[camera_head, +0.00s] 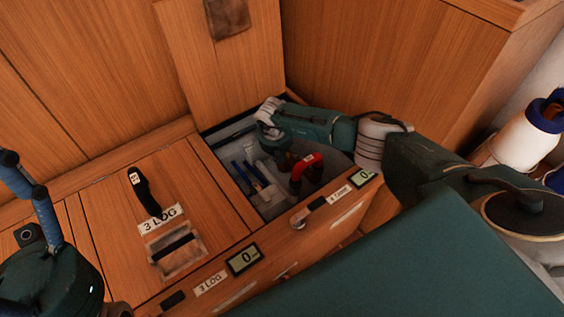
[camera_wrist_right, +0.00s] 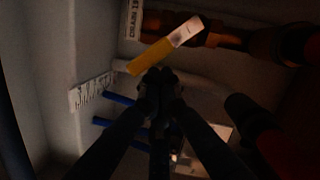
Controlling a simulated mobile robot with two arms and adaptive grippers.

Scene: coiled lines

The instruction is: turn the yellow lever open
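The yellow lever (camera_wrist_right: 158,54) shows in the right wrist view, slanting up to the right to a pale end by an orange-brown pipe (camera_wrist_right: 220,38). My right gripper (camera_wrist_right: 158,78) has its dark fingertips together, just below the lever's lower left part. Nothing shows between them, and I cannot tell whether they touch the lever. In the head view my right arm (camera_head: 318,124) reaches down into the open locker (camera_head: 222,138); its gripper and the yellow lever are hidden or too dark there. My left gripper is not clearly seen.
Blue levers (camera_wrist_right: 120,98) lie beside a white label (camera_wrist_right: 92,91) in the dim locker. A red pipe fitting (camera_head: 308,168) stands close right of my right arm's end. The raised lid (camera_head: 225,70) leans behind.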

